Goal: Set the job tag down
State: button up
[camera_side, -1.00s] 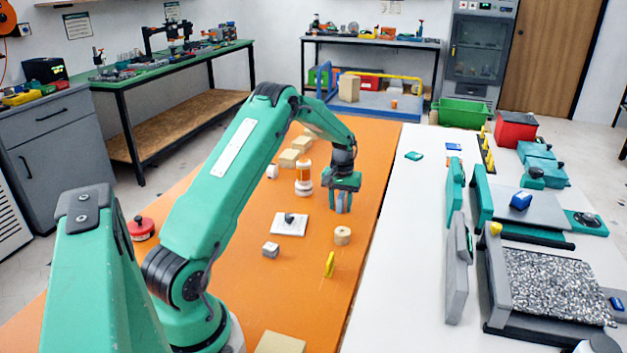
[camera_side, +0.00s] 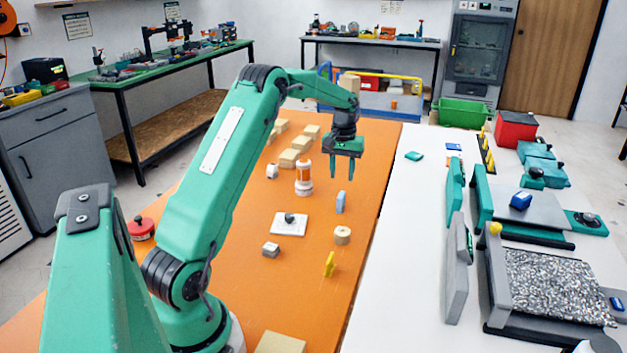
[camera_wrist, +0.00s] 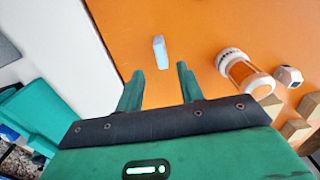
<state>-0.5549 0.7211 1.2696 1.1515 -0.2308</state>
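The job tag appears to be the small light-blue upright piece (camera_side: 341,202) standing on the orange table. It also shows in the wrist view (camera_wrist: 160,52), beyond my fingertips and apart from them. My gripper (camera_side: 343,175) is above the tag in the side view, with clear space below the fingers. In the wrist view my gripper (camera_wrist: 160,75) has its two green fingers spread apart with nothing between them.
An orange-and-white bottle (camera_side: 304,178) stands left of the tag. A white plate with a black knob (camera_side: 289,223), a tan ring (camera_side: 342,236) and a yellow piece (camera_side: 329,264) lie nearer. Wooden blocks (camera_side: 289,158) are farther back. The white surface (camera_side: 410,200) lies right.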

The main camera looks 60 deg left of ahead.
jog(key=shift+r, duration=0.75)
jog(key=shift+d, duration=0.1)
